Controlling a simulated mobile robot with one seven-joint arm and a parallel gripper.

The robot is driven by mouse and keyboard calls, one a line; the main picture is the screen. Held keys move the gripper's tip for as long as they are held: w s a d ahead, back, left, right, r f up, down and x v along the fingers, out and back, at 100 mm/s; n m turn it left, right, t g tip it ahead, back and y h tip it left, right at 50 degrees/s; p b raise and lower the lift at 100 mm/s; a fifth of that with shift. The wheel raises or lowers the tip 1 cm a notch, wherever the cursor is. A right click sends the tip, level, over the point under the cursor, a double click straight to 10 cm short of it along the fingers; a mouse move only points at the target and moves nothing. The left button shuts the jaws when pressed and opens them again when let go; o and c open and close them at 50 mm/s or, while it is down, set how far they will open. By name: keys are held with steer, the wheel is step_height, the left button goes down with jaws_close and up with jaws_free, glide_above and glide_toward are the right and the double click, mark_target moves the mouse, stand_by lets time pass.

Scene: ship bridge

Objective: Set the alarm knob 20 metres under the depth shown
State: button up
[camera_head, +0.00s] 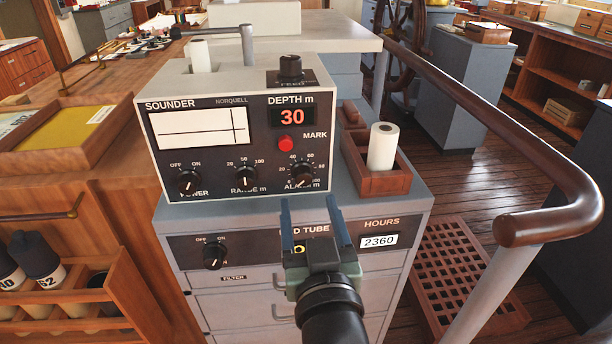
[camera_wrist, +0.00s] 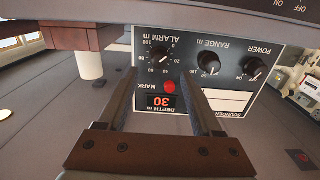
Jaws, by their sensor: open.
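The grey sounder (camera_head: 235,110) stands on a grey cabinet and its red depth display (camera_head: 292,116) reads 30. The black alarm knob (camera_head: 303,181) is at the lower right of its panel, with a numbered scale around it. Its exact setting is too small to read surely. My gripper (camera_head: 312,212) is open and empty, below and in front of the alarm knob, apart from it. In the wrist view the panel is upside down, and the alarm knob (camera_wrist: 163,57) shows beyond and between my open blue-grey fingers (camera_wrist: 160,80).
The range knob (camera_head: 245,182) and power knob (camera_head: 187,182) sit left of the alarm knob. The red mark button (camera_head: 286,143) is above it. A wooden box (camera_head: 379,181) with a paper roll stands close at right. A brown handrail (camera_head: 500,150) runs along the right.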

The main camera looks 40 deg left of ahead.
mark_target(304, 181)
steer(key=x, duration=0.6)
steer(key=shift+w+a+p, duration=0.2)
steer(key=shift+p, duration=0.1)
jaws_close()
